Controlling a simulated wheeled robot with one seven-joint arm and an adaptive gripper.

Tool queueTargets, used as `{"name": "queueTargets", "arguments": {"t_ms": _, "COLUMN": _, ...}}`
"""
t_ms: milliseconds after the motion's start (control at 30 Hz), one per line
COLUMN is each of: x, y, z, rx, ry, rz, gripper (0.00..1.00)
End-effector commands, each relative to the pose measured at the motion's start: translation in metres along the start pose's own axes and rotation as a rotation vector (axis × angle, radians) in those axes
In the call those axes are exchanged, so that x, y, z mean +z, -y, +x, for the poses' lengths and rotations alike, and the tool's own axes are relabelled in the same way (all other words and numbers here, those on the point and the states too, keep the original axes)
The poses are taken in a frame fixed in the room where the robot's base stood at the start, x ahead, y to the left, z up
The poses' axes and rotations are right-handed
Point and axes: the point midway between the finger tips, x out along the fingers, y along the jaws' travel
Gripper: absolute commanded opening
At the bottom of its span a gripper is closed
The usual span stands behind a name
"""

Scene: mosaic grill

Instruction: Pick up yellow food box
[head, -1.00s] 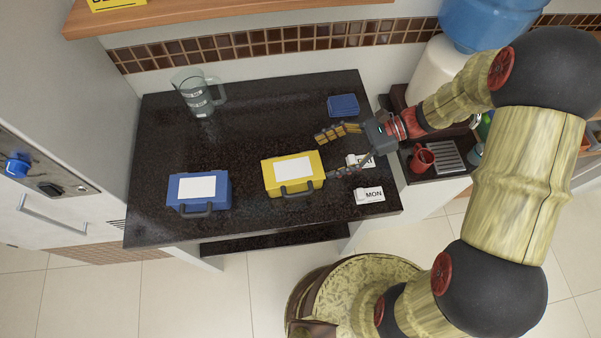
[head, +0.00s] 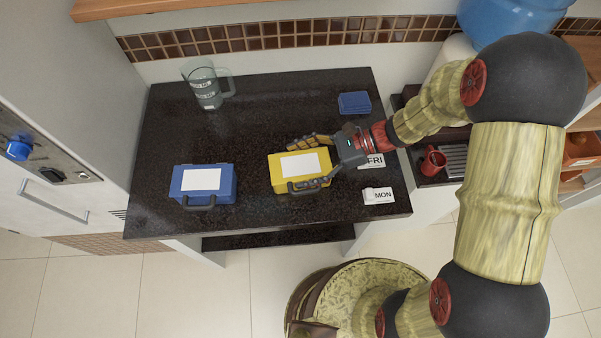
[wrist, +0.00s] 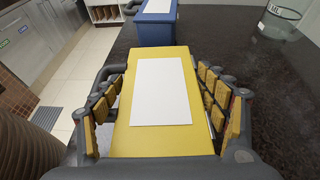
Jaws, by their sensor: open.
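The yellow food box (head: 284,182) lies on the dark countertop with a white label on top and a grey handle at its front side. It also fills the middle of the wrist view (wrist: 140,142). My gripper (head: 297,163) is open and reaches in from the right. Its two fingers lie on either side of the box. In the wrist view my gripper (wrist: 161,108) straddles the box, one finger left and one right. I cannot tell whether either finger touches it.
A blue food box (head: 203,200) stands left of the yellow one and shows beyond it in the wrist view (wrist: 152,32). A glass pitcher (head: 207,88), a small blue box (head: 354,103) and FRI (head: 371,161) and MON (head: 378,196) blocks share the counter (head: 250,120). A red mug (head: 433,160) stands right.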

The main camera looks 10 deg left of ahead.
Motion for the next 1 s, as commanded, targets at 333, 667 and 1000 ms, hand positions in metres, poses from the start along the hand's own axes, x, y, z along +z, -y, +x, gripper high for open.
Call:
{"name": "queueTargets", "arguments": {"t_ms": 333, "x": 0.0004, "y": 0.0001, "z": -0.0005, "rx": 0.0, "ry": 0.0, "rz": 0.0, "gripper": 0.63}}
{"name": "queueTargets", "arguments": {"t_ms": 667, "x": 0.0004, "y": 0.0001, "z": -0.0005, "rx": 0.0, "ry": 0.0, "rz": 0.0, "gripper": 0.44}}
{"name": "queueTargets", "arguments": {"t_ms": 1000, "x": 0.0004, "y": 0.0001, "z": -0.0005, "rx": 0.0, "ry": 0.0, "rz": 0.0, "gripper": 0.25}}
